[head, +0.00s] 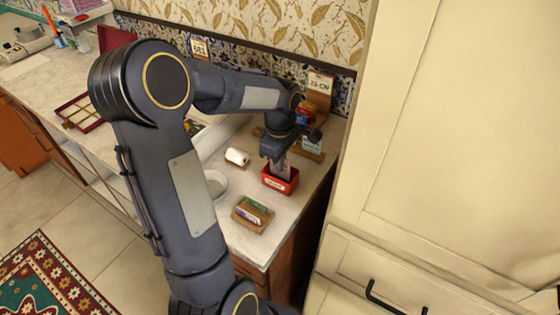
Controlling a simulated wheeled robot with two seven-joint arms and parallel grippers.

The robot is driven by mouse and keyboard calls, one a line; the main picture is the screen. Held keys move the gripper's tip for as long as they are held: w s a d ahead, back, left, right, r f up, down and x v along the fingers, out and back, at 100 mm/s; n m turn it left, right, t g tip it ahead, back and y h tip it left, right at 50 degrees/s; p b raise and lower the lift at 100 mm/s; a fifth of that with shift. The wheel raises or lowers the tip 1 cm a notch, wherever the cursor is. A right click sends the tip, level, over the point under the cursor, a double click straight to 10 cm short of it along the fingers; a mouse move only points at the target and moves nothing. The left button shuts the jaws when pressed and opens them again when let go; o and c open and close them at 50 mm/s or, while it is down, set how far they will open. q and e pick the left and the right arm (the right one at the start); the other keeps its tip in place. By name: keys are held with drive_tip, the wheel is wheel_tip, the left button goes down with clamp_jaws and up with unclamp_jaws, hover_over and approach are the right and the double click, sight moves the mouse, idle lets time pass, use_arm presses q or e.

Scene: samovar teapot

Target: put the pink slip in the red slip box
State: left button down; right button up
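The red slip box (279,186) stands on the pale counter near its right end, with a light label on its front. My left gripper (277,155) points down just above it, coming in from the left. A pale pinkish piece, which looks like the pink slip (281,169), shows below the gripper, its lower end inside the box opening. The fingers are small and dark here, and I cannot tell whether they still grip it. My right gripper is out of view.
A wooden holder (253,214) with green and purple slips stands in front of the box. A white roll (237,157) lies to its left. A wooden stand (318,100) with a card is behind. A tall cream cabinet (450,130) closes off the right.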

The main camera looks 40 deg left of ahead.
use_arm(q)
drive_tip(key=c, duration=2.1)
unclamp_jaws()
drive_tip(key=shift+c, duration=0.2)
drive_tip(key=o, duration=0.9)
drive_tip(key=shift+o, duration=0.2)
drive_tip(key=shift+r, duration=0.15)
drive_tip(key=shift+r+p, duration=2.7)
drive_tip(key=shift+r, duration=0.75)
